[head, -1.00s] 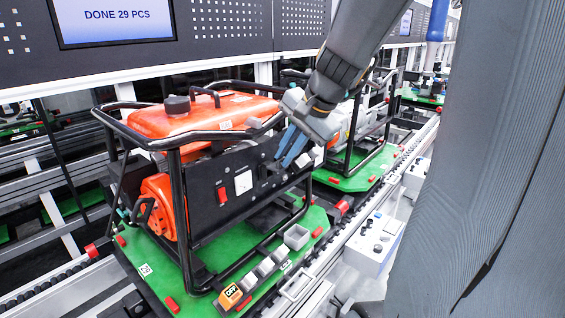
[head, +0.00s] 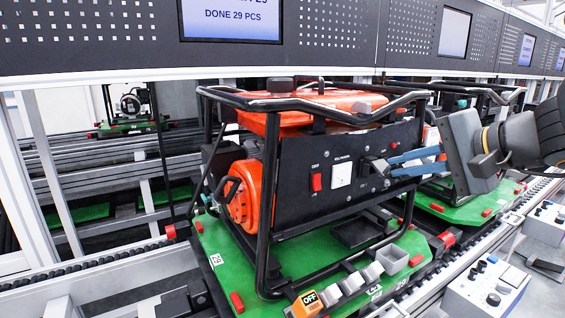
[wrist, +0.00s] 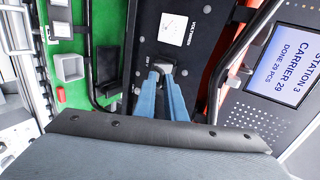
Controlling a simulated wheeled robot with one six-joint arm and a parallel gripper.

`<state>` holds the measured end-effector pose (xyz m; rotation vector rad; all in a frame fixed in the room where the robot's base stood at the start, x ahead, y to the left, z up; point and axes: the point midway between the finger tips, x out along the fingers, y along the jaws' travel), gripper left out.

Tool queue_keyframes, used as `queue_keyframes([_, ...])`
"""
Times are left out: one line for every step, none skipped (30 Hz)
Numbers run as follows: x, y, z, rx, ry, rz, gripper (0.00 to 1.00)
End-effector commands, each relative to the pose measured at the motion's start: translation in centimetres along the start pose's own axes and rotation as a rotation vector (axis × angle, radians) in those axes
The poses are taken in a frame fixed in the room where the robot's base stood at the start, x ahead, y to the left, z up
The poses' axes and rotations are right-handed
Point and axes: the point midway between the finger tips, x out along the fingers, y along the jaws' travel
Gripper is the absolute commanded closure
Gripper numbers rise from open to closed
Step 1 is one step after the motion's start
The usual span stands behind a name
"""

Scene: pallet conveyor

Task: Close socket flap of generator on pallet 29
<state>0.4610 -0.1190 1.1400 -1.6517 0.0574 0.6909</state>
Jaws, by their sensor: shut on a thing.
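The generator has an orange tank (head: 290,118), a black tube frame and a black front panel (head: 300,190) with a red switch and a white voltmeter. It stands on a green pallet (head: 222,262) marked 29. The dark socket flap (head: 375,166) is at the panel's right part. My gripper (head: 393,168) reaches in from the right, its blue fingers shut on the flap. In the wrist view, the fingertips (wrist: 162,74) meet at the flap (wrist: 166,64), below the voltmeter; they partly cover it, so its exact angle is unclear.
Frame tubes run close above and beside my gripper. Another generator on a green pallet (head: 465,207) stands behind my gripper. A control box (head: 487,290) is at the lower right.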

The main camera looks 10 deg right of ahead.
Motion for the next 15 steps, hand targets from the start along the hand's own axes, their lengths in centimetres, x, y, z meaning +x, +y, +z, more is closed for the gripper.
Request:
queue_keyframes([0.3,0.5,-0.3,0.003,0.007,-0.036,1.0])
queue_keyframes([0.4,0.7,-0.2,0.002,0.008,-0.057,1.0])
queue_keyframes([0.5,0.8,-0.2,0.001,0.009,-0.083,1.0])
queue_keyframes([0.5,1.0,-0.2,0.002,0.01,-0.101,1.0])
queue_keyframes([0.5,1.1,-0.2,0.0,0.011,-0.119,1.0])
queue_keyframes([0.6,1.2,-0.2,0.0,0.012,-0.141,1.0])
queue_keyframes([0.6,1.2,-0.2,-0.001,0.013,-0.157,1.0])
queue_keyframes([0.6,1.3,-0.2,-0.001,0.013,-0.171,1.0])
queue_keyframes([0.7,1.4,-0.2,-0.002,0.014,-0.189,1.0])
queue_keyframes([0.7,1.4,-0.2,-0.002,0.014,-0.202,1.0])
queue_keyframes([0.7,1.5,-0.2,-0.002,0.015,-0.212,1.0])
queue_keyframes([0.7,1.5,-0.2,-0.002,0.016,-0.226,1.0])
queue_keyframes([0.7,1.5,-0.2,-0.003,0.016,-0.235,1.0])
queue_keyframes([0.7,1.5,-0.2,-0.003,0.017,-0.243,1.0])
queue_keyframes([0.7,1.6,-0.1,-0.004,0.017,-0.253,1.0])
